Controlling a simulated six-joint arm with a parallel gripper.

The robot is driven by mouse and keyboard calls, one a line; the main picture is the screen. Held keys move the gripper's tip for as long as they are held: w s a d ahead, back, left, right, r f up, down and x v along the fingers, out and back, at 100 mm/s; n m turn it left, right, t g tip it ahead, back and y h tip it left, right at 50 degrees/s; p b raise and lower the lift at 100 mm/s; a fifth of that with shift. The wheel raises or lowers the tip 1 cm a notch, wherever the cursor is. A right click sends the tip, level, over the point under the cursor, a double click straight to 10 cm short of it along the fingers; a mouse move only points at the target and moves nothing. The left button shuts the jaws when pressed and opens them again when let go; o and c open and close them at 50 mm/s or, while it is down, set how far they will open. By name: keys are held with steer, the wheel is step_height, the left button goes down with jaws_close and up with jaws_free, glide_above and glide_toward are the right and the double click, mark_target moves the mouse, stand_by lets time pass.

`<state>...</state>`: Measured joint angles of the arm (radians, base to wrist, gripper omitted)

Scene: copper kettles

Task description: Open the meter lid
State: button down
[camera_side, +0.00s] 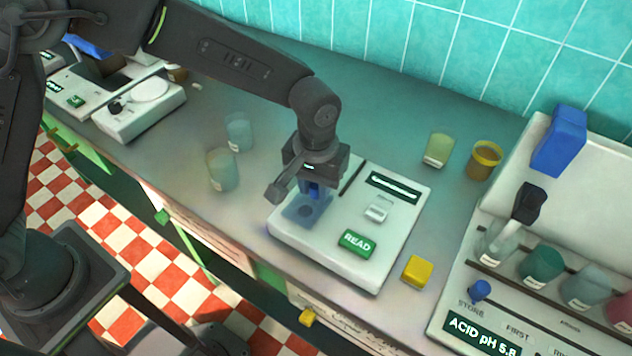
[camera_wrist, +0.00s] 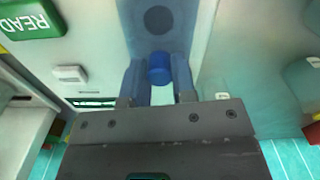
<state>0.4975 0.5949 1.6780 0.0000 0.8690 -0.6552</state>
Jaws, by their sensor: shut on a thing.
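The meter (camera_side: 335,255) is a white box with a green READ button (camera_side: 357,243) and a dark display strip (camera_side: 394,187). Its blue see-through lid (camera_side: 300,213) looks flat on the left part of the top, with a dark round spot showing in it. In the wrist view, the lid (camera_wrist: 135,25) carries a blue knob (camera_wrist: 160,68). My gripper (camera_side: 313,192) is low over the meter. In the wrist view, the gripper (camera_wrist: 160,80) has its two fingers on either side of the knob, shut on it. The lid's far edge is partly hidden by the gripper.
A yellow cube (camera_side: 417,272) sits right of the meter. Clear beakers (camera_side: 222,169) stand left, and a yellow-green beaker (camera_side: 438,149) and an amber jar (camera_side: 484,160) behind right. A pH station (camera_side: 450,318) with several jars fills the right. A white scale (camera_side: 140,108) stands far left.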

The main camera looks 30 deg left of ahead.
steer(key=shift+w, duration=0.1)
steer(key=w, duration=0.8)
steer(key=shift+s, duration=0.1)
steer(key=c, duration=0.9)
jaws_free()
step_height(320, 180, up, 14)
steer(key=shift+f, duration=0.1)
